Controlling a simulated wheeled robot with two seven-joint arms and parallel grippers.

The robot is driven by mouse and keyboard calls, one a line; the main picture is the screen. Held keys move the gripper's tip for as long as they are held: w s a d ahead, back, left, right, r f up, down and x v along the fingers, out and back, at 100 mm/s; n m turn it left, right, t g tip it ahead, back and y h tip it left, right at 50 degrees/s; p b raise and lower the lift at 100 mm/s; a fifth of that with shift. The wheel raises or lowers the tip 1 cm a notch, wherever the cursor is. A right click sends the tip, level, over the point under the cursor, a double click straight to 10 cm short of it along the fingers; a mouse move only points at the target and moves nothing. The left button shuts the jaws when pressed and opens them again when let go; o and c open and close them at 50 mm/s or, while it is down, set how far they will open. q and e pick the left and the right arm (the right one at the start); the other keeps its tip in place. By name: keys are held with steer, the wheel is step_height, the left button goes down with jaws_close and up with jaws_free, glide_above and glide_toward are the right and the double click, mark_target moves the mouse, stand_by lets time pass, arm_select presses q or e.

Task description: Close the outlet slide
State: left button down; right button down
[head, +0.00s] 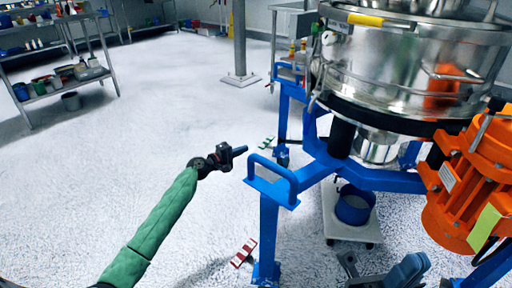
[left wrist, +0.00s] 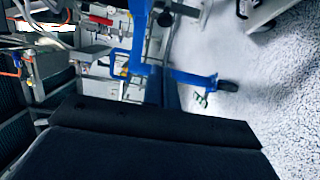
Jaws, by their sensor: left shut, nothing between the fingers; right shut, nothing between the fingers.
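The steel sifter (head: 400,65) stands on a blue frame at the right of the head view. Its short steel outlet (head: 377,147) sits under the drum, above the frame's cross beam. I cannot make out the slide itself or its position. My left gripper (head: 240,151) is shut and empty, in the air at the end of a green-sleeved arm. It is left of the frame's blue loop handle (head: 274,178) and apart from the outlet. In the left wrist view my dark gripper (left wrist: 155,120) fills the lower part. I cannot identify my right gripper.
An orange motor (head: 470,190) is at the right. A blue tub (head: 355,204) stands on a white wheeled base (head: 350,230) below the outlet. The blue frame (head: 268,235) is close to my left gripper. Open floor lies to the left, with shelves (head: 60,85) behind.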

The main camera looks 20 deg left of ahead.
arm_select(q)
steer(key=s+d+b+x, duration=0.1)
steer(key=d+x, duration=0.1)
steer(key=x, duration=1)
steer(key=shift+s+d, duration=0.2)
steer(key=shift+d, duration=0.1)
steer(key=w+d+p, duration=0.2)
steer(key=d, duration=0.9)
steer(key=shift+w+d, duration=0.2)
steer(key=shift+d, duration=0.1)
steer(key=shift+d+r, duration=0.1)
steer(key=shift+d, duration=0.05)
